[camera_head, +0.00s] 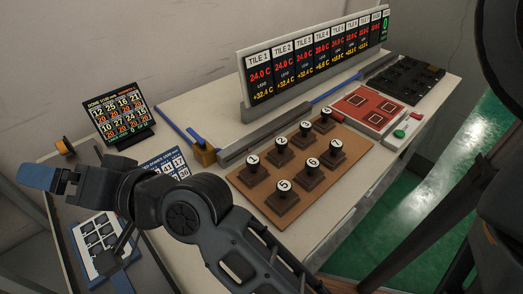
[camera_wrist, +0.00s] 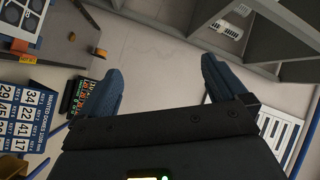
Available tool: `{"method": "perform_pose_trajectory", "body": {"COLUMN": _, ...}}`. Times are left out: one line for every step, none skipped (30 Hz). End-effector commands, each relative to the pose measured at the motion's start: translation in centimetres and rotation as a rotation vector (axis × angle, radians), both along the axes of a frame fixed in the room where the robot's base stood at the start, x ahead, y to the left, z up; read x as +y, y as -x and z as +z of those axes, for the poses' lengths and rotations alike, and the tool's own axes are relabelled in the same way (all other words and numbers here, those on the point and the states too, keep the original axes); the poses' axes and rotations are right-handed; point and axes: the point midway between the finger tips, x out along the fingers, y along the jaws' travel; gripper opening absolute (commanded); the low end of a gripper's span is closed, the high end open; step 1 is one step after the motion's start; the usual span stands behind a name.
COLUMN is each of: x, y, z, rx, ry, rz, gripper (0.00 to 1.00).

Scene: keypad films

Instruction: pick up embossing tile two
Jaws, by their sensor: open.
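Embossing tile two (camera_head: 283,155) appears to be the dark block with a round white label in the back row of the brown board (camera_head: 250,190) in the head view, just right of the block marked 1. It stands upright among several similar numbered blocks. My gripper (camera_head: 48,178) is at the far left of the head view, well away from the board. In the wrist view its two blue fingers (camera_wrist: 160,88) are spread wide with nothing between them. The tile does not show in the wrist view.
A long display panel (camera_head: 315,65) stands behind the board. A red pad (camera_head: 370,108), green button (camera_head: 399,133) and black keypad (camera_head: 405,80) lie to its right. A small number screen (camera_head: 118,115) stands near my arm. My arm crosses the table's left front.

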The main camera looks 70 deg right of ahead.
Motion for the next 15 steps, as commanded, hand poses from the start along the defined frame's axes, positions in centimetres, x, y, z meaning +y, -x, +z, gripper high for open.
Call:
{"method": "perform_pose_trajectory", "body": {"x": -1.3, "y": -1.5, "z": 1.4, "rx": -0.01, "ry": 0.005, "rz": 0.019, "gripper": 0.99}}
{"method": "perform_pose_trajectory", "body": {"x": -1.7, "y": -2.1, "z": 2.0, "rx": -0.009, "ry": 0.004, "rz": 0.036, "gripper": 0.99}}
{"method": "perform_pose_trajectory", "body": {"x": -2.3, "y": -2.9, "z": 2.6, "rx": -0.004, "ry": 0.007, "rz": 0.06, "gripper": 0.99}}
{"method": "perform_pose_trajectory", "body": {"x": -2.8, "y": -3.5, "z": 3.0, "rx": 0.003, "ry": 0.01, "rz": 0.078, "gripper": 0.99}}
{"method": "perform_pose_trajectory", "body": {"x": -3.3, "y": -3.9, "z": 3.4, "rx": 0.013, "ry": 0.016, "rz": 0.096, "gripper": 0.99}}
{"method": "perform_pose_trajectory", "body": {"x": -4.0, "y": -4.4, "z": 3.8, "rx": 0.028, "ry": 0.025, "rz": 0.117, "gripper": 0.99}}
{"method": "perform_pose_trajectory", "body": {"x": -4.6, "y": -4.7, "z": 4.0, "rx": 0.044, "ry": 0.035, "rz": 0.133, "gripper": 0.99}}
{"method": "perform_pose_trajectory", "body": {"x": -5.2, "y": -5.0, "z": 4.1, "rx": 0.062, "ry": 0.043, "rz": 0.148, "gripper": 0.99}}
{"method": "perform_pose_trajectory", "body": {"x": -6.0, "y": -5.2, "z": 4.1, "rx": 0.092, "ry": 0.059, "rz": 0.167, "gripper": 0.99}}
{"method": "perform_pose_trajectory", "body": {"x": -6.7, "y": -5.3, "z": 4.0, "rx": 0.117, "ry": 0.069, "rz": 0.181, "gripper": 0.99}}
{"method": "perform_pose_trajectory", "body": {"x": -7.4, "y": -5.4, "z": 3.9, "rx": 0.143, "ry": 0.083, "rz": 0.192, "gripper": 0.99}}
{"method": "perform_pose_trajectory", "body": {"x": -8.4, "y": -5.3, "z": 3.6, "rx": 0.185, "ry": 0.098, "rz": 0.207, "gripper": 0.99}}
{"method": "perform_pose_trajectory", "body": {"x": -9.2, "y": -5.1, "z": 3.2, "rx": 0.22, "ry": 0.112, "rz": 0.215, "gripper": 0.99}}
{"method": "perform_pose_trajectory", "body": {"x": -10.1, "y": -4.9, "z": 2.8, "rx": 0.256, "ry": 0.123, "rz": 0.222, "gripper": 0.99}}
{"method": "perform_pose_trajectory", "body": {"x": -11.3, "y": -4.5, "z": 2.1, "rx": 0.31, "ry": 0.14, "rz": 0.23, "gripper": 0.99}}
